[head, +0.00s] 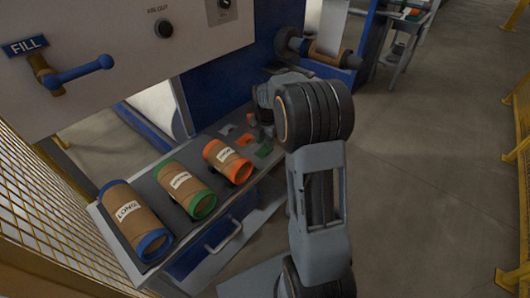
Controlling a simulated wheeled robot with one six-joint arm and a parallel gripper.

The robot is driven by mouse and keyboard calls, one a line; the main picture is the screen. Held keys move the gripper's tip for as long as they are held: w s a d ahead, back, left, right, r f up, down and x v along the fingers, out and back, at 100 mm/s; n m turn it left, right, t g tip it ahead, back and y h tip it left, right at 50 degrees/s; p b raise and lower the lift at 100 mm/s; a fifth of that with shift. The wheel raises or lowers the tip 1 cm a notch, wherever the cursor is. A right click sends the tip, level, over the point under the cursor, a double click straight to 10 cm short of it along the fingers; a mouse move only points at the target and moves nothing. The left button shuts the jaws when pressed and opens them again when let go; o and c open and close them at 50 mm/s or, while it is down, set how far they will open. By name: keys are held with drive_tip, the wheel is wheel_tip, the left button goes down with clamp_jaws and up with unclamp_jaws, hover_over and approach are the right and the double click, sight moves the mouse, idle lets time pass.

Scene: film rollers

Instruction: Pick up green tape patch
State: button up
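A small flat green tape patch (265,151) lies on the grey bench top, right of the orange-rimmed roller. An orange patch (245,139) and a pale patch (227,129) lie close by, to its left. My arm reaches over the right end of the bench. My gripper (266,130) is at the far side of the patches, small and dark, partly hidden by my own arm links. I cannot make out its fingers or whether it holds anything. The green patch looks apart from it.
Three brown rollers lie on the bench: blue-rimmed (140,219), green-rimmed (185,190) and orange-rimmed (228,161). A panel with a blue-handled FILL valve (75,74) rises behind. Yellow mesh fencing (50,205) stands at left. Another roller (326,53) is mounted at the back. Floor at right is clear.

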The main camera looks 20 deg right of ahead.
sight(266, 152)
drive_tip(key=shift+s+f, duration=0.15)
drive_tip(key=shift+f, duration=2.35)
drive_tip(key=shift+c, duration=0.4)
clamp_jaws()
